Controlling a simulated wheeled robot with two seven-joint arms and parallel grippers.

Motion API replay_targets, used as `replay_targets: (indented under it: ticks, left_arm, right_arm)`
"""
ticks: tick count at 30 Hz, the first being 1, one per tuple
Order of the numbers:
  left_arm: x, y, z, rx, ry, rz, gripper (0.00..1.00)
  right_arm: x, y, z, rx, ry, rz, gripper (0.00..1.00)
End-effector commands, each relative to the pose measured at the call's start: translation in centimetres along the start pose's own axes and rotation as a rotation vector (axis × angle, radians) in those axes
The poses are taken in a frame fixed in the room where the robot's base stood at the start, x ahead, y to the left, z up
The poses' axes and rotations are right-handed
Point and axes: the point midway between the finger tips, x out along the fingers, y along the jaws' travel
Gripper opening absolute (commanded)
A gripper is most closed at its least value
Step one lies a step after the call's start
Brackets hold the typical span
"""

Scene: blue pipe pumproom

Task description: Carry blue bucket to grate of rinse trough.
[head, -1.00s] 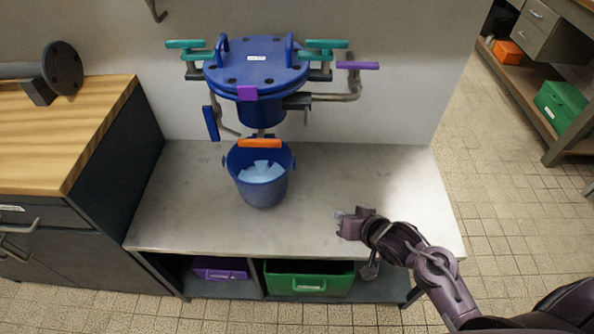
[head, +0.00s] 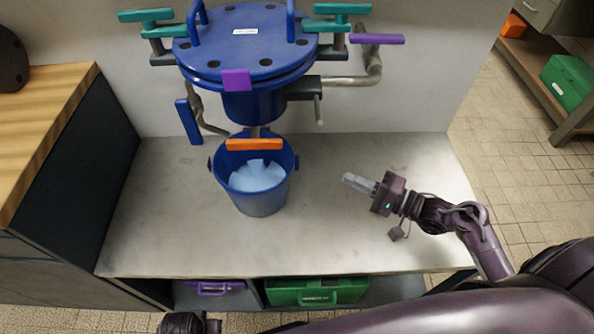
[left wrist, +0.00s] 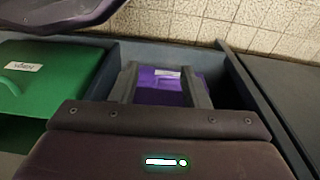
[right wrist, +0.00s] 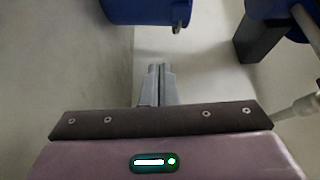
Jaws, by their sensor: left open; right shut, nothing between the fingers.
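The blue bucket (head: 258,197) stands upright on the grey bench top (head: 330,240), beneath the blue round vessel. Light blue contents show inside it. An orange bar (head: 254,144) crosses in front of its far rim. My right gripper (head: 350,180) is shut and empty over the bench, to the right of the bucket and apart from it. In the right wrist view its closed fingers (right wrist: 158,72) point below the bucket (right wrist: 145,10). My left gripper (left wrist: 160,75) is open and empty, low in front of the bench shelf. I do not make out the rinse trough or its grate.
The blue vessel (head: 247,45) with teal handles (head: 145,16) and a purple handle (head: 376,39) hangs above the bucket. A purple box (left wrist: 165,88) and a green box (head: 316,292) are on the shelf below. A wooden counter (head: 40,120) stands at left.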

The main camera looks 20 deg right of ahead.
Motion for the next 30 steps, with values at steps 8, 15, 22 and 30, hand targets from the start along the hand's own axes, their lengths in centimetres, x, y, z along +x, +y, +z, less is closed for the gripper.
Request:
replay_targets:
  ticks: [8, 15, 22, 30]
  left_arm:
    - [-4.3, 0.3, -1.8, 0.011, 0.003, 0.002, 0.42]
    - [-5.7, 0.4, -2.1, 0.016, 0.0, 0.003, 0.42]
    - [-8.0, 0.7, -2.2, 0.026, -0.005, 0.005, 0.42]
    - [-9.9, 0.9, -2.2, 0.033, -0.011, 0.006, 0.42]
  right_arm:
    - [0.1, 2.1, 0.0, -0.002, 0.0, -0.001, 0.0]
    - [2.9, 2.0, -0.1, -0.003, 0.0, -0.004, 0.0]
    - [7.9, 2.0, 0.0, -0.003, 0.0, -0.004, 0.0]
    - [11.8, 2.1, 1.7, 0.0, 0.001, -0.001, 0.0]
